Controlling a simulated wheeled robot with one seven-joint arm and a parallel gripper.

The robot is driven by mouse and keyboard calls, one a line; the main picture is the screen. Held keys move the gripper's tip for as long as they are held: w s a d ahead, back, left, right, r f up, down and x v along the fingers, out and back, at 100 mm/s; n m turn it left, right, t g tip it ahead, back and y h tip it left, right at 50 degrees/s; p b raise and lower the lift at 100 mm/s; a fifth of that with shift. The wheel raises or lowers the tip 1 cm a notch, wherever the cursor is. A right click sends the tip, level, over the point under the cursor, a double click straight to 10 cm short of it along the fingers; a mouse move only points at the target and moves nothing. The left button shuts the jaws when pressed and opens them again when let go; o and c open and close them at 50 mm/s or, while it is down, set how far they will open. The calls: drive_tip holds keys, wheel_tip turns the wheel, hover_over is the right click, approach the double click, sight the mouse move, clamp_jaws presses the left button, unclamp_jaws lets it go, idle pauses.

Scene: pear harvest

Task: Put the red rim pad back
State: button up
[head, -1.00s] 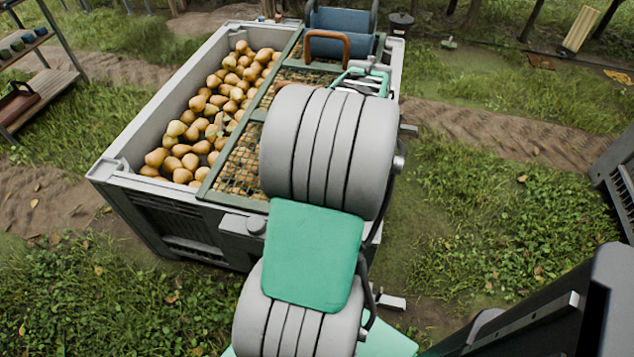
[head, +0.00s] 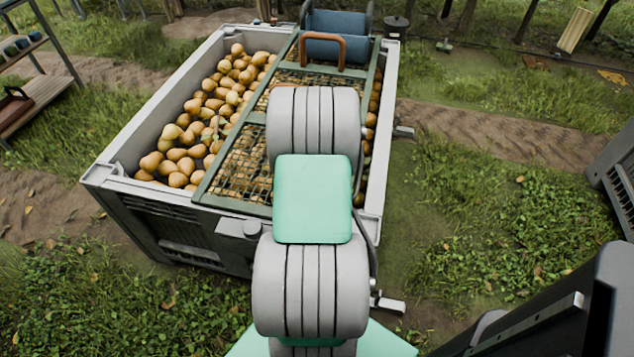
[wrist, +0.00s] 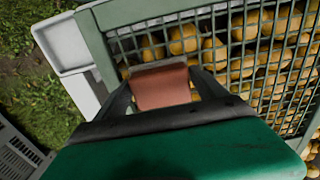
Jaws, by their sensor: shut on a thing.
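The red rim pad (wrist: 162,90) shows in the wrist view as a dull red block between the two dark fingers of my gripper (wrist: 163,76). My gripper is shut on it and holds it over the green mesh frame (wrist: 98,45), near the bin's pale rim (wrist: 65,42). I cannot tell whether the pad touches the frame or mesh. In the head view, my arm hides the gripper and the pad. The grey bin (head: 140,130) stands ahead, with its pale rim around it.
Pears (head: 187,137) fill the bin's open left side and lie under the mesh. A brown arched handle (head: 343,52) and a blue roller (head: 335,22) are at the bin's far end. A wooden shelf (head: 45,90) stands at left.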

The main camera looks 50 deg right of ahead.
drive_tip(key=o, duration=1.3)
drive_tip(key=shift+f, duration=0.1)
drive_tip(key=shift+c, duration=0.2)
wheel_tip(320, 180, up, 12)
drive_tip(key=p, duration=0.1)
drive_tip(key=w+a+r+n+t, duration=0.1)
drive_tip(key=w+a+r+n, duration=0.15)
drive_tip(key=a, duration=0.65)
drive_tip(key=w+a+r+n, duration=0.1)
drive_tip(key=a+n, duration=0.3)
drive_tip(key=a, duration=0.5)
drive_tip(key=w+a+r+n+t, duration=0.1)
drive_tip(key=w+a+r+n, duration=0.15)
drive_tip(key=a, duration=0.65)
drive_tip(key=s+a+f+n, duration=0.1)
drive_tip(key=s+a+n, duration=0.3)
drive_tip(key=a, duration=0.5)
drive_tip(key=shift+s+a+f+n, duration=0.15)
drive_tip(key=shift+s+f+n, duration=0.15)
drive_tip(key=shift+s+f, duration=0.15)
